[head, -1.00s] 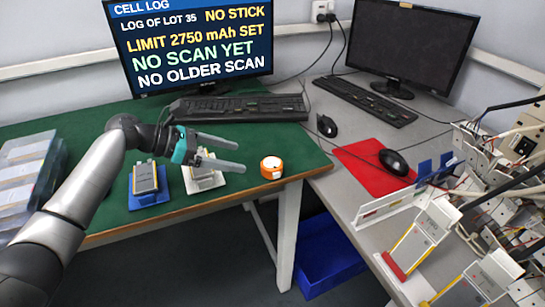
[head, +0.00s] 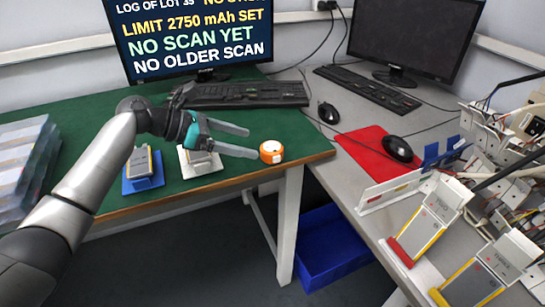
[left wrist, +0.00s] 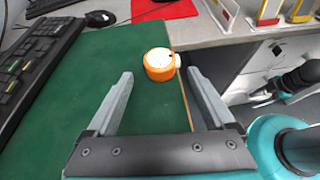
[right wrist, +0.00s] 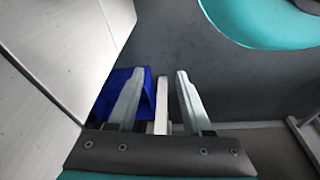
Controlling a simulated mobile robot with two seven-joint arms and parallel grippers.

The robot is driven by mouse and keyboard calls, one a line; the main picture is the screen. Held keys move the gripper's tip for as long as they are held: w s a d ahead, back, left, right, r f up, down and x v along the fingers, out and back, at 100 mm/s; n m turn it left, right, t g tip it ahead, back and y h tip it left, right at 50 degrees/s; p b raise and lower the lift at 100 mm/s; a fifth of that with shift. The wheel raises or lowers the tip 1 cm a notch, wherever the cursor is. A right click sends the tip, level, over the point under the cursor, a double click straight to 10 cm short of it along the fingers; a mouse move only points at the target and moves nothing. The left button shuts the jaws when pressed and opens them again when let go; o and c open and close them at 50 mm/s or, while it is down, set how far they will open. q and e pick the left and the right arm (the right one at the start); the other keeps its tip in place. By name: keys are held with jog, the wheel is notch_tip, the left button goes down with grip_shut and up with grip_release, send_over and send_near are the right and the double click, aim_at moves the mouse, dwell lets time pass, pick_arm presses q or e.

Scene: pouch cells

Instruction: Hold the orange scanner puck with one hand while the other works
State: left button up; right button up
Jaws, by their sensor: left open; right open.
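The orange scanner puck (head: 271,152) with a white top sits on the green desk near its right front edge. It also shows in the left wrist view (left wrist: 159,65), ahead of the fingertips and between their lines. My left gripper (head: 254,143) is open and empty, its fingers pointing at the puck with a small gap left. In the left wrist view the left gripper (left wrist: 160,80) spans wider than the puck. My right gripper (right wrist: 160,72) is open and empty, low over the floor, and is not in the head view.
A monitor (head: 190,40) and keyboard (head: 240,95) stand behind. A red mat (head: 365,155) with a mouse and several cell holders are right. A blue bin (head: 325,250) is below.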

aim_at(267, 147)
pick_arm(q)
jog(key=b+x, duration=0.2)
jog(key=b, duration=0.1)
jog(key=shift+w+d+f+b, duration=0.1)
jog(key=shift+d+f+b, duration=0.1)
jog(key=shift+d+b, duration=0.1)
jog(key=shift+d, duration=0.2)
jog(key=shift+p+x, duration=0.8)
jog(key=shift+x, duration=1.05)
pick_arm(e)
jog(key=shift+w+a+r, duration=0.1)
jog(key=shift+w+r, duration=0.2)
jog(key=shift+r, duration=0.3)
jog(key=shift+w+a+r, duration=0.1)
jog(key=shift+w+r, duration=0.15)
jog(key=shift+r, duration=0.4)
jog(key=shift+w+a+r, duration=0.1)
jog(key=shift+w+r, duration=0.2)
jog(key=shift+r, duration=0.3)
pick_arm(q)
jog(key=shift+c, duration=0.2)
jog(key=c, duration=0.8)
pick_arm(e)
jog(key=shift+t, duration=0.3)
pick_arm(q)
jog(key=shift+o, duration=0.2)
pick_arm(e)
grip_shut()
